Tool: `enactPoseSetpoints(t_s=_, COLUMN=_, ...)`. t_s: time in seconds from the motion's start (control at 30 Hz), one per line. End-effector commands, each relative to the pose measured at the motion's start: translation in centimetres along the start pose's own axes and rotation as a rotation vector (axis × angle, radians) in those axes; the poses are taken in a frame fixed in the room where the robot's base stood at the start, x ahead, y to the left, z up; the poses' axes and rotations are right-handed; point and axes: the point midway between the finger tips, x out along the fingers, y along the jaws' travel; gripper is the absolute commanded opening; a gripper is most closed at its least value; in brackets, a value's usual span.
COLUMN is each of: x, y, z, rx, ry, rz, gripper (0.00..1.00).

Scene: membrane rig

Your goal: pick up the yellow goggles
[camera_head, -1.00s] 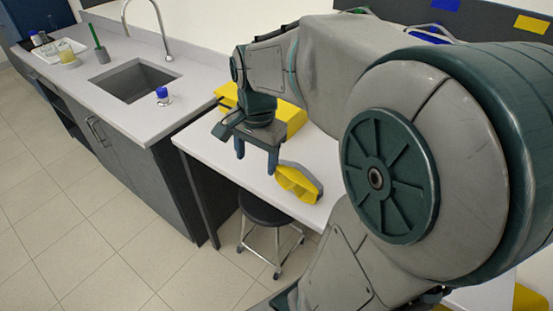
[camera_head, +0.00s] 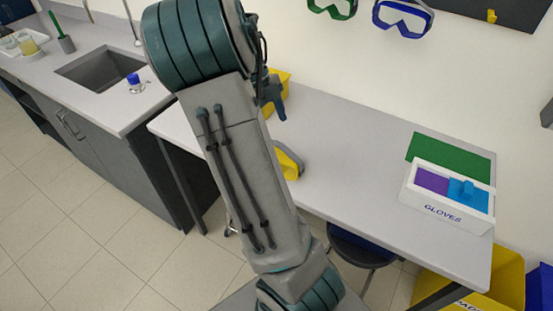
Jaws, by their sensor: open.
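The yellow goggles (camera_head: 289,163) lie on the light table (camera_head: 350,150), close to its front edge. My own arm crosses in front and hides their left part. My gripper (camera_head: 275,103) shows only in part at the right of the arm, behind the goggles and above the table. A blue finger points down; the rest is hidden by the arm. The gripper is open, and no object shows in it.
A yellow box (camera_head: 279,88) stands behind the gripper. A glove box (camera_head: 446,197) and green mat (camera_head: 447,157) are at right. Green goggles (camera_head: 333,9) and blue goggles (camera_head: 403,19) hang on the wall. A stool (camera_head: 363,246) is under the table. The table's middle is clear.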

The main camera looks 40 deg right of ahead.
Motion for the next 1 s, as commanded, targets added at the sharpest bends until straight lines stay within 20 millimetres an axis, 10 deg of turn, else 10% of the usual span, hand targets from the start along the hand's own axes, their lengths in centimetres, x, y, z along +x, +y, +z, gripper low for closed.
enactPoseSetpoints(t_s=0.7, x=9.5, y=0.3, z=-0.3, rx=-0.003, ry=0.002, rz=0.002, gripper=0.63)
enactPoseSetpoints(t_s=1.0, x=10.7, y=0.3, z=-0.2, rx=-0.004, ry=-0.001, rz=0.0, gripper=0.63)
